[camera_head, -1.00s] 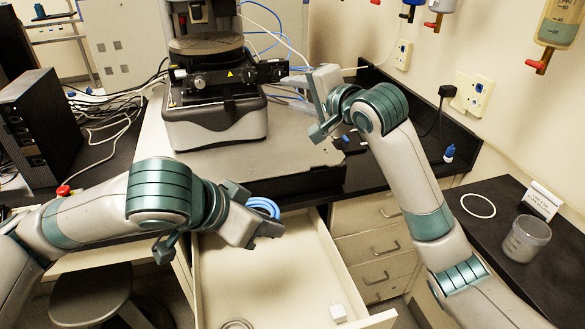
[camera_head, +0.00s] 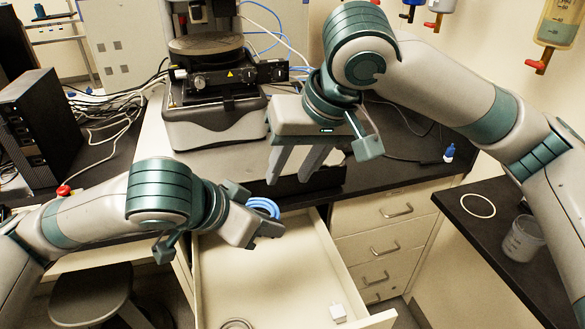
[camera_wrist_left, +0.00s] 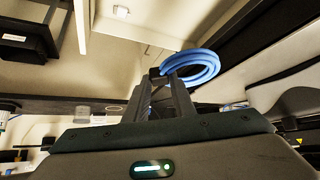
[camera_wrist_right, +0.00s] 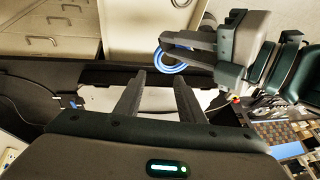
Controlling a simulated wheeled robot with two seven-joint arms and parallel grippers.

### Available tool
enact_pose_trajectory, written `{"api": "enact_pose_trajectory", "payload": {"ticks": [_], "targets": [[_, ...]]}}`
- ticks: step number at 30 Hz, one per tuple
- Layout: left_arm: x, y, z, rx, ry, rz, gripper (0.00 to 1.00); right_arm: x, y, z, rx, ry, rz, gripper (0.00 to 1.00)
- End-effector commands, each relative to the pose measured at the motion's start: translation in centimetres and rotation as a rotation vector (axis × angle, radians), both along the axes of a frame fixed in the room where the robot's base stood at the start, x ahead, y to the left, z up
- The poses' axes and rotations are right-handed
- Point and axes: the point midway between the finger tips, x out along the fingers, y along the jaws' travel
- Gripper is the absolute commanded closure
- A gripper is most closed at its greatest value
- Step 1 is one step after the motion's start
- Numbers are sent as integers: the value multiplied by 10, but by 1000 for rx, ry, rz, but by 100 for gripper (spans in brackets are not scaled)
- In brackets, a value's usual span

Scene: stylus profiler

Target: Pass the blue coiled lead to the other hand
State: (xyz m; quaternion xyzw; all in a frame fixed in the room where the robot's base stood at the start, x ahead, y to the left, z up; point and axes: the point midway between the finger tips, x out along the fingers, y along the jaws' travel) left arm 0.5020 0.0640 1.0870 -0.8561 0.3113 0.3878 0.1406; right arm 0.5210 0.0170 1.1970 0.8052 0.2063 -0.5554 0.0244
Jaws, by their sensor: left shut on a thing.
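The blue coiled lead (camera_head: 264,206) is a small ring of blue cable held in the jaws of my left gripper (camera_head: 262,228), above the open drawer. In the left wrist view the lead (camera_wrist_left: 204,66) sits at the fingertips, sticking out to the right. My right gripper (camera_head: 297,165) is above and to the right of it in the head view, fingers pointing down, parted and empty. In the right wrist view the open fingers (camera_wrist_right: 160,88) have nothing between them; the lead (camera_wrist_right: 172,62) and my left gripper show beyond them, apart from them.
An open drawer (camera_head: 270,290) lies below, with a grey coil (camera_head: 237,323) and a small white block (camera_head: 338,312) in it. The stylus profiler (camera_head: 215,125) stands on the bench behind. A clear beaker (camera_head: 523,238) and a white ring (camera_head: 478,205) are on the right-hand counter.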

Motion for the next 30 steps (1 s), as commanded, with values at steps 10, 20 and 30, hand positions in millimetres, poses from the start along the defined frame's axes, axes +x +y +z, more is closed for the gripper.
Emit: {"api": "enact_pose_trajectory", "payload": {"ticks": [10,20,30], "targets": [[0,0,0,0,0,0,100,-2,-2,-1,-12,4,5,64],[0,0,0,0,0,0,100,2,1,-12,-12,5,3,64],[0,0,0,0,0,0,100,15,15,-53,-12,5,5,64]]}}
